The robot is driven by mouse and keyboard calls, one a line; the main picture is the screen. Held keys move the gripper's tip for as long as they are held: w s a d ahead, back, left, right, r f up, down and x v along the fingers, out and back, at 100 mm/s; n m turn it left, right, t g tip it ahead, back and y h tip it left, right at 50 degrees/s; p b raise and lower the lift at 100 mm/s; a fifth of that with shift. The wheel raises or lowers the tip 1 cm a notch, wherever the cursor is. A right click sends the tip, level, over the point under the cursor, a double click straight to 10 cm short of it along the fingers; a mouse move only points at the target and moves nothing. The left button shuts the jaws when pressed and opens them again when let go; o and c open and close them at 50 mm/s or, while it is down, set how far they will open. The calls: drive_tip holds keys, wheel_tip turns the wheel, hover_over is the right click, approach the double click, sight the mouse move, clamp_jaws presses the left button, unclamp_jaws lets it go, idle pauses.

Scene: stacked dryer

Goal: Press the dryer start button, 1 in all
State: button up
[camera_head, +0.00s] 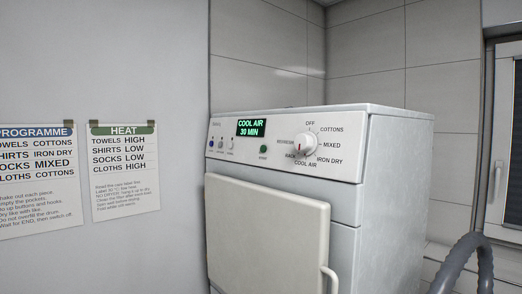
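The white dryer (390,200) stands in the middle to right of the view, with its control panel facing me at an angle. A small green button (263,149) sits on the panel between the display and the dial; its label is too small to read surely. The lit display (251,128) reads COOL AIR, 30 MIN. The white programme dial (304,144) has labels around it, including OFF, COTTONS, MIXED, IRON DRY, COOL AIR and RACK; where it points is hard to tell. My gripper is not in view.
A blue button (211,144) and two pale ones are at the panel's left. Two instruction sheets, PROGRAMME (36,190) and HEAT (124,180), hang left. A grey hose (465,258) curves at right. The panel's front is unobstructed.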

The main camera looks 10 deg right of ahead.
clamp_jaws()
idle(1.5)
